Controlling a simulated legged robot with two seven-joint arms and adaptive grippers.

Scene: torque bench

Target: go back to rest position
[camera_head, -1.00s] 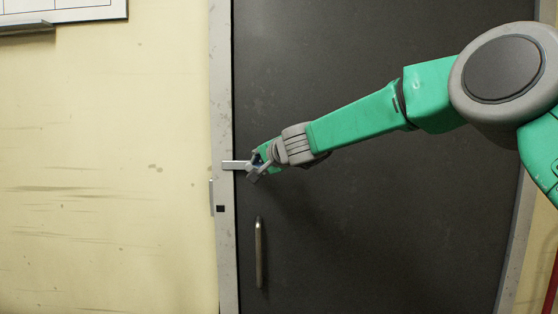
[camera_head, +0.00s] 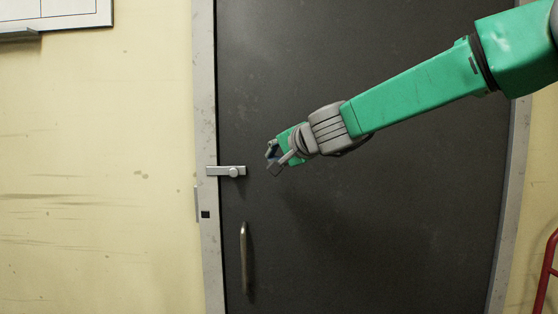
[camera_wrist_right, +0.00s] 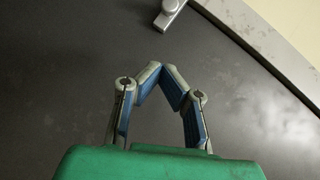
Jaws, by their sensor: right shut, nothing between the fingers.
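My right gripper (camera_head: 272,160) is shut and empty, in front of the dark door (camera_head: 400,220). In the head view it is to the right of the silver latch (camera_head: 226,171), with a gap between them. In the right wrist view the fingertips of the gripper (camera_wrist_right: 163,78) meet with nothing between them. The latch (camera_wrist_right: 170,14) shows there at the top, apart from the fingers. The latch lies level across the door's left edge and the frame. My left gripper is not in view.
A vertical handle (camera_head: 244,257) is on the door below the latch. The grey door frame (camera_head: 205,110) and yellow wall (camera_head: 100,150) are at the left. A whiteboard (camera_head: 75,12) hangs at top left. A red tubular object (camera_head: 547,270) stands at the right edge.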

